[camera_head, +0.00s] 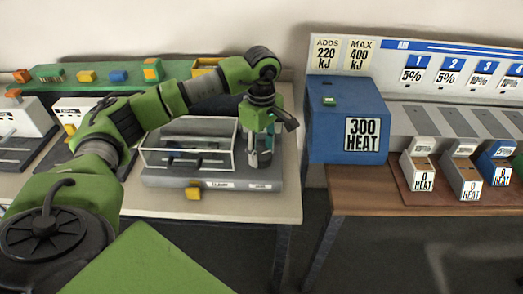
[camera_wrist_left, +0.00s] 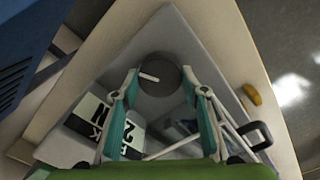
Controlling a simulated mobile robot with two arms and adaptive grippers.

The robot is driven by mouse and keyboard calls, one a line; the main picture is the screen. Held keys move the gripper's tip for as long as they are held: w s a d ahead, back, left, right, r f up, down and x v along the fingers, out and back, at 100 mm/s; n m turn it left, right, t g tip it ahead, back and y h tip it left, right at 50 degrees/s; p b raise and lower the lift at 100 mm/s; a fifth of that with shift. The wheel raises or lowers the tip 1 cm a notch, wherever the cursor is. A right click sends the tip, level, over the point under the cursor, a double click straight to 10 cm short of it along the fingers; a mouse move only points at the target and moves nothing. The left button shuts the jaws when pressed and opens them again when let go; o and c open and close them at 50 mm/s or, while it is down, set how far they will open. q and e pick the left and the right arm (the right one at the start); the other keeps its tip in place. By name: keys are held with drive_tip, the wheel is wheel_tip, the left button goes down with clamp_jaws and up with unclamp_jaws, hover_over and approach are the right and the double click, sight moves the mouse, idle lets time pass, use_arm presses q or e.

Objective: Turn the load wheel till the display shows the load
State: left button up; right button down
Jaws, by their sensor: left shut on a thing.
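The load wheel (camera_wrist_left: 160,88) is a dark grey round knob with a short white mark on its top, seen in the left wrist view. My left gripper (camera_wrist_left: 160,74) has its two fingers on opposite sides of the wheel, shut on it. In the head view my left gripper (camera_head: 260,152) points down at the right end of the grey test machine (camera_head: 215,184) and largely hides the wheel. The display (camera_wrist_left: 100,124) is a white panel with black characters, turned and partly covered by a finger; I make out a 2, a K and an N. My right gripper is not in view.
A clear-sided guard (camera_head: 188,146) stands on the machine left of my gripper, with a yellow block (camera_head: 193,193) at the front edge. A blue heater box (camera_head: 346,122) marked 300 HEAT stands on the brown table (camera_head: 372,203) to the right, across a gap.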

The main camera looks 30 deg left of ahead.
sight(262, 154)
use_arm(q)
drive_tip(key=o, duration=1.1)
wheel_tip(262, 154, up, 12)
